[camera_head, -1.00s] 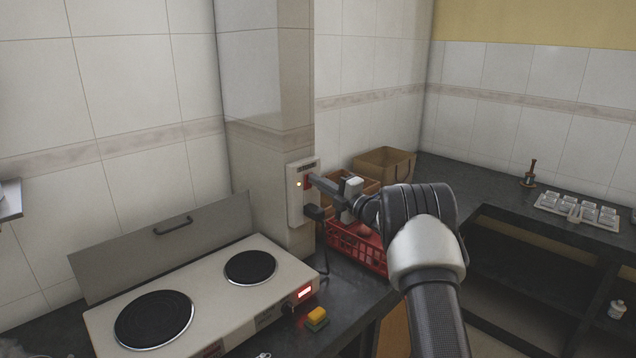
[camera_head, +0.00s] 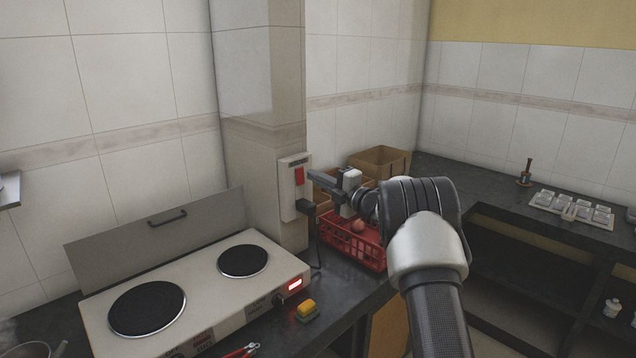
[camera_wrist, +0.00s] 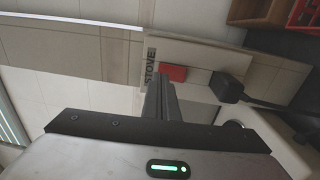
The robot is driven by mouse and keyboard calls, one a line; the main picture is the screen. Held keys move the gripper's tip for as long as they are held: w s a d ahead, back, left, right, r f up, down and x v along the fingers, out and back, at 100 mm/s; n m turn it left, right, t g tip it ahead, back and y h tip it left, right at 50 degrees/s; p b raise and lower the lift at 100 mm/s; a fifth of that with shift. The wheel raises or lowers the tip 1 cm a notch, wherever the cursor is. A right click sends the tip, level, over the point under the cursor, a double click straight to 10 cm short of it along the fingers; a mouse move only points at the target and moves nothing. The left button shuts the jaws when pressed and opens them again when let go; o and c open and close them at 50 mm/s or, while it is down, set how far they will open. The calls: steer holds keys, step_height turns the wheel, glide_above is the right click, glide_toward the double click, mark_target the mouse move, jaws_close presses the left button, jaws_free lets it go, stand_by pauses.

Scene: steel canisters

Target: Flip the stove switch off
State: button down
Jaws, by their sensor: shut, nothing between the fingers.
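The stove switch (camera_head: 299,175) is a red rocker on a pale wall panel (camera_head: 290,205) fixed to the tiled pillar. In the wrist view the red switch (camera_wrist: 173,73) lies beside the printed word STOVE, just beyond my fingertips. No lit lamp shows on the panel. My gripper (camera_head: 312,176) is shut and empty, just right of the switch in the head view and seemingly apart from it. The two-plate stove (camera_head: 205,290) stands below, its small display (camera_head: 294,283) glowing red.
A black plug (camera_wrist: 230,87) sits in the panel below the switch, its cable hanging down. A red basket (camera_head: 350,248) and brown boxes (camera_head: 380,160) stand right of the pillar. A pan edge shows at lower left.

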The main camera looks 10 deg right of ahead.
steer(key=r+v, duration=0.2)
steer(key=v, duration=0.8)
steer(key=shift+s, duration=0.15)
steer(key=shift+d, duration=0.15)
